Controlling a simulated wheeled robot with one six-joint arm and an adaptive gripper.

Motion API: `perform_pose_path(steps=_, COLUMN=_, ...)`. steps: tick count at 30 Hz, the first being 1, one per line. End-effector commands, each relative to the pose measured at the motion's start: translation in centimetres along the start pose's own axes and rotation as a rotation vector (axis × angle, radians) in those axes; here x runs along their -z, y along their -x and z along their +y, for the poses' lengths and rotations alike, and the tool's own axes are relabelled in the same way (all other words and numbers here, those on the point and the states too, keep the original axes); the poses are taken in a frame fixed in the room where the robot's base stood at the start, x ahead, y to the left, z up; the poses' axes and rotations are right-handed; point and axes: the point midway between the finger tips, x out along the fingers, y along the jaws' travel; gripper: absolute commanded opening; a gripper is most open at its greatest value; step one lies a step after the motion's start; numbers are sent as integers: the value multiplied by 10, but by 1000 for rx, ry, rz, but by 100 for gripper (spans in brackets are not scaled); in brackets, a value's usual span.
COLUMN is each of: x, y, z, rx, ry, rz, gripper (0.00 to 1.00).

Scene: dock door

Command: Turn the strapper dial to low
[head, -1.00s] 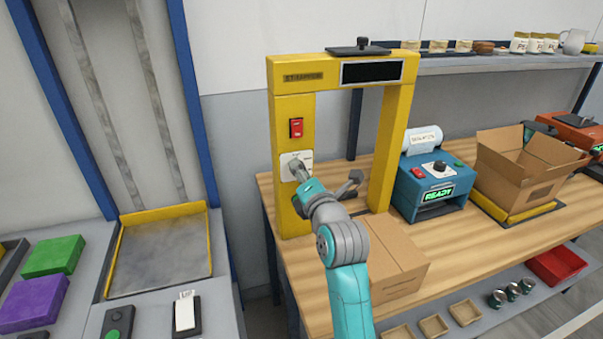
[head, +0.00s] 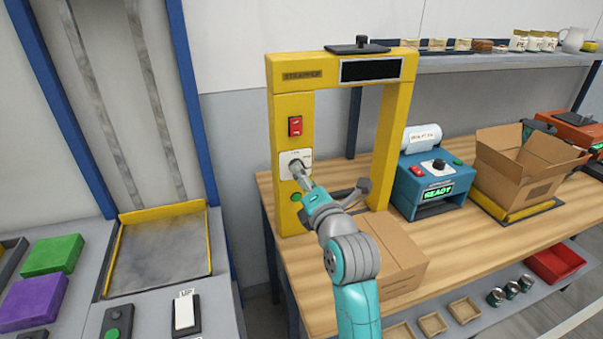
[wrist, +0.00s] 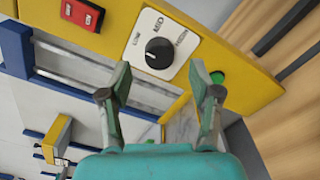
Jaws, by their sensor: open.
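The strapper is a yellow frame (head: 398,130) standing on the wooden bench. Its dial is a round black knob (wrist: 159,53) on a white plate (head: 287,158) marked LOW, MED and HIGH in the wrist view. A small light mark shows on the knob's left side; which label it points to is hard to tell. My gripper (wrist: 160,74) is open and empty, its two fingertips apart just below the knob in the wrist view, one to each side. In the head view my gripper (head: 299,173) covers most of the dial.
A red switch (head: 295,126) is above the dial and a green button (head: 296,197) below it. A blue machine reading READY (head: 431,185) stands to the right.

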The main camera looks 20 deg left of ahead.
Motion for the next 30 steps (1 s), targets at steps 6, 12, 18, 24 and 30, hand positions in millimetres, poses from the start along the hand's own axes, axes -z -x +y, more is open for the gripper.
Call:
perform_pose_path(steps=6, x=0, y=46, z=-1, rx=1, ry=0, rz=-2, gripper=63)
perform_pose_path(steps=12, x=0, y=73, z=-1, rx=1, ry=0, rz=-1, gripper=63)
perform_pose_path(steps=18, x=0, y=83, z=-1, rx=1, ry=0, rz=0, gripper=63)
perform_pose_path(steps=24, x=0, y=84, z=0, rx=1, ry=0, rz=0, gripper=63)
perform_pose_path(steps=30, x=0, y=84, z=0, rx=1, ry=0, rz=0, gripper=63)
